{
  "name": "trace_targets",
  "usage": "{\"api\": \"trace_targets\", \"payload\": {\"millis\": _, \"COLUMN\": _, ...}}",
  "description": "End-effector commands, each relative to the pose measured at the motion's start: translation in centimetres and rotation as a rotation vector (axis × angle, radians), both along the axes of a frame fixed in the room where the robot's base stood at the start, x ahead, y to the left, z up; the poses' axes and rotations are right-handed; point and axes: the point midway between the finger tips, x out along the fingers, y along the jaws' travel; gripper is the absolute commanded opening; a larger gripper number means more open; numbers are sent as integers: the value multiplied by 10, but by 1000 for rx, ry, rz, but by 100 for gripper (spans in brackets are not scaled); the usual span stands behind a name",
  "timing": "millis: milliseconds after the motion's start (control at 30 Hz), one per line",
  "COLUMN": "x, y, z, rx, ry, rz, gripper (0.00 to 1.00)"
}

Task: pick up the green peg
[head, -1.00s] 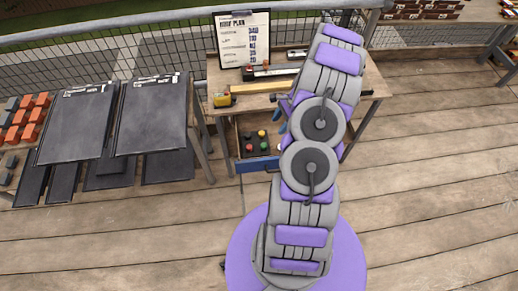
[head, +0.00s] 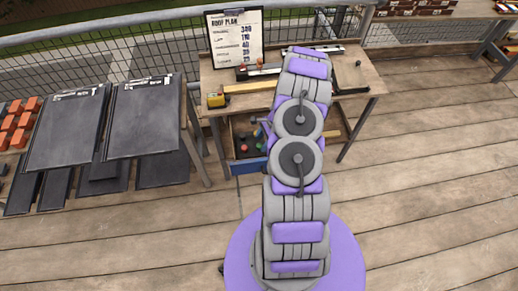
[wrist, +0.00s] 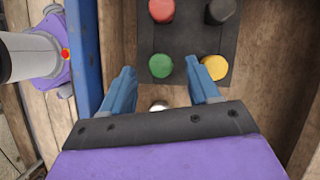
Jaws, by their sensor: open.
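The green peg (wrist: 160,66) stands in a black peg block (wrist: 187,42) in the wrist view, at the block's near left corner. My gripper (wrist: 160,69) is open, with its two blue fingers apart. In the picture the green peg appears between the fingertips. I cannot tell how far above or below its top they are. The right finger looks very close to the yellow peg (wrist: 213,67). The red peg (wrist: 161,10) and a black peg (wrist: 220,10) stand in the block's other row. In the head view my arm partly hides the block.
The block lies in an open wooden drawer with a blue front (head: 250,166), also seen in the wrist view (wrist: 85,50), close to my left finger. The workbench (head: 350,80) above carries a yellow tape measure (head: 216,100) and a clipboard (head: 236,40). Dark roof sheets (head: 143,120) lie left.

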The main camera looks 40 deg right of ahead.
Motion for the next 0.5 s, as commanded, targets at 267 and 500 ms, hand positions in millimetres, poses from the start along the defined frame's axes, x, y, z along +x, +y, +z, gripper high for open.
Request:
{"api": "trace_targets", "payload": {"millis": 267, "x": 4, "y": 9, "z": -20, "rx": -4, "ry": -3, "rz": -1, "gripper": 61}}
{"api": "trace_targets", "payload": {"millis": 500, "x": 4, "y": 10, "z": -19, "rx": -5, "ry": -3, "rz": 0, "gripper": 49}}
